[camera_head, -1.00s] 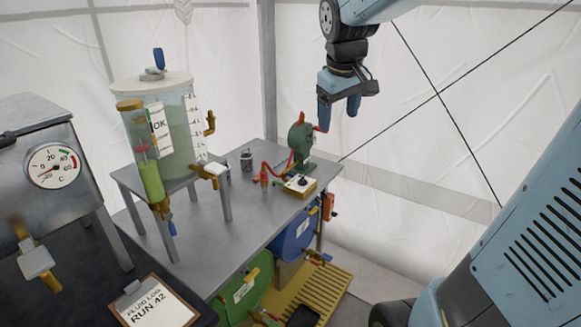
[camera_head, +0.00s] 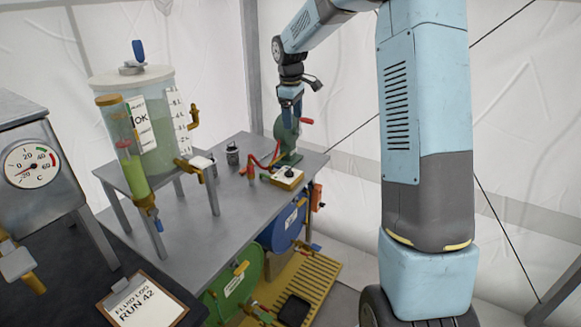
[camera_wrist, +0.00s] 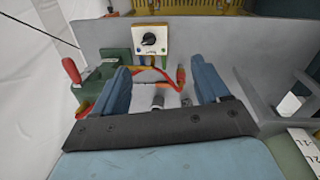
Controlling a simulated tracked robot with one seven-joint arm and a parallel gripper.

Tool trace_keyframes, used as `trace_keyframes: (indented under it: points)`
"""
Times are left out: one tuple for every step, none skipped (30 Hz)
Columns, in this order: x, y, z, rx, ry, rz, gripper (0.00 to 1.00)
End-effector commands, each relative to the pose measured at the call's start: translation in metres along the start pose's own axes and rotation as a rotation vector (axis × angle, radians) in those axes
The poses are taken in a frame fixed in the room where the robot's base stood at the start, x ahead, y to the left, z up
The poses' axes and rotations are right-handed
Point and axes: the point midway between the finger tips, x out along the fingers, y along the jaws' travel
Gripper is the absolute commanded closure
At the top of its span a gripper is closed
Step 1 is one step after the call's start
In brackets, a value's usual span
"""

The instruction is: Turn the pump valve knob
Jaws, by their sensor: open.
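A black knob (camera_head: 290,173) sits on a small white-topped box (camera_head: 283,181) on the metal table, beside a green pump (camera_head: 287,142) with a red handle (camera_head: 306,121). In the wrist view the knob (camera_wrist: 149,39) and its box (camera_wrist: 137,46) lie beyond my fingertips, and the red handle (camera_wrist: 71,70) is to the left. My gripper (camera_head: 291,115) points down at the pump's top in the head view, partly overlapping it; contact cannot be told. In the wrist view my gripper (camera_wrist: 165,80) is open, with nothing held between its blue fingers.
Red and yellow hoses (camera_head: 264,160) run beside the pump. A clear tank (camera_head: 155,110) on a stand rises at the left of the table (camera_head: 200,225). A blue drum (camera_head: 284,226) and a green drum (camera_head: 233,287) lie below. A gauge box (camera_head: 35,170) stands at far left.

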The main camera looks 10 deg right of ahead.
Motion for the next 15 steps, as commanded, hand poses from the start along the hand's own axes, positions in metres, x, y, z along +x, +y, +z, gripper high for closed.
trace_keyframes:
  points:
    - [0.015, 0.009, -0.006, -0.020, -0.002, -0.016, 0.26]
    - [0.021, 0.013, -0.010, -0.036, -0.002, -0.023, 0.26]
    - [0.031, 0.018, -0.015, -0.055, -0.003, -0.033, 0.26]
    - [0.038, 0.023, -0.018, -0.069, -0.002, -0.040, 0.26]
    - [0.045, 0.027, -0.021, -0.082, -0.002, -0.047, 0.26]
    - [0.055, 0.032, -0.025, -0.099, -0.001, -0.057, 0.26]
    - [0.062, 0.036, -0.028, -0.112, 0.000, -0.064, 0.26]
    - [0.069, 0.039, -0.031, -0.123, 0.002, -0.070, 0.26]
    - [0.078, 0.043, -0.034, -0.139, 0.003, -0.079, 0.26]
    - [0.083, 0.047, -0.036, -0.148, 0.004, -0.084, 0.26]
    - [0.089, 0.049, -0.037, -0.157, 0.005, -0.090, 0.26]
    - [0.096, 0.052, -0.040, -0.170, 0.006, -0.096, 0.26]
    - [0.100, 0.054, -0.041, -0.177, 0.008, -0.100, 0.26]
    - [0.104, 0.056, -0.043, -0.183, 0.009, -0.103, 0.26]
    - [0.109, 0.058, -0.044, -0.191, 0.010, -0.108, 0.26]
